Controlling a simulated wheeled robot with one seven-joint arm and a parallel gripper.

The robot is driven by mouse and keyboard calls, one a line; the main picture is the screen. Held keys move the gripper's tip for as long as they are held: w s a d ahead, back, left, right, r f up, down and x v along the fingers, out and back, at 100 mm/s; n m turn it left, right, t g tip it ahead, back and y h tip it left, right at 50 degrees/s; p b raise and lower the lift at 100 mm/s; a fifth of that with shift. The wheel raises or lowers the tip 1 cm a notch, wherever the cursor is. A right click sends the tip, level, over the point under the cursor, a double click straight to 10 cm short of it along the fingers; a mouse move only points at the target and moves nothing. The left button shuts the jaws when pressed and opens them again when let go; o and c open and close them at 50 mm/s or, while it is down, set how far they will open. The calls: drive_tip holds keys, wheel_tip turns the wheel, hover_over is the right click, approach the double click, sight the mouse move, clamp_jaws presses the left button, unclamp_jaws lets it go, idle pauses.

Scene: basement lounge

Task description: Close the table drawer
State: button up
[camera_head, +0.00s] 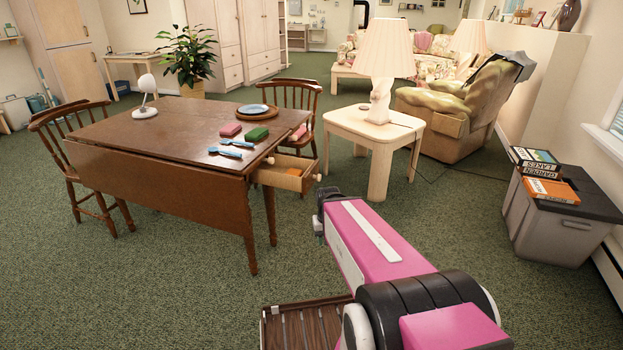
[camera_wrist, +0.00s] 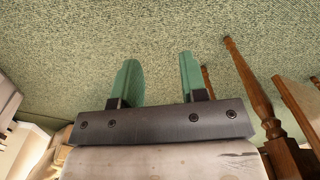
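The brown wooden table (camera_head: 170,135) stands left of centre in the head view. Its drawer (camera_head: 288,174) sticks out from the table's right end, with a light wood box and a round pale knob on its front. A small orange item shows inside it. My gripper is at the far end of my pink arm, near the floor in front of the drawer and apart from it; the arm largely hides it in the head view. In the wrist view my gripper (camera_wrist: 160,82) has two green fingers spread apart with only carpet between them. The drawer is not clearly identifiable there.
A turned wooden leg (camera_wrist: 252,85) is at right in the wrist view. A pale side table (camera_head: 372,135) with a lamp (camera_head: 385,55) stands right of the drawer. A chair (camera_head: 290,97) is behind the table. A grey bin (camera_head: 560,215) with books is at right. Green carpet around is open.

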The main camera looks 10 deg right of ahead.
drive_tip(key=shift+w, duration=0.1)
drive_tip(key=c, duration=0.5)
drive_tip(key=shift+w+a+f+m+y, duration=0.1)
drive_tip(key=shift+w+f+m+y, duration=0.05)
drive_tip(key=shift+w+m+y, duration=0.2)
clamp_jaws()
drive_tip(key=m+t+y, duration=0.9)
drive_tip(key=m+y, duration=0.6)
drive_tip(key=m, duration=0.8)
approach(311, 171)
drive_tip(key=x, duration=0.7)
drive_tip(key=shift+w+a+f, duration=0.1)
drive_tip(key=shift+w+a, duration=0.05)
drive_tip(key=shift+a, duration=0.05)
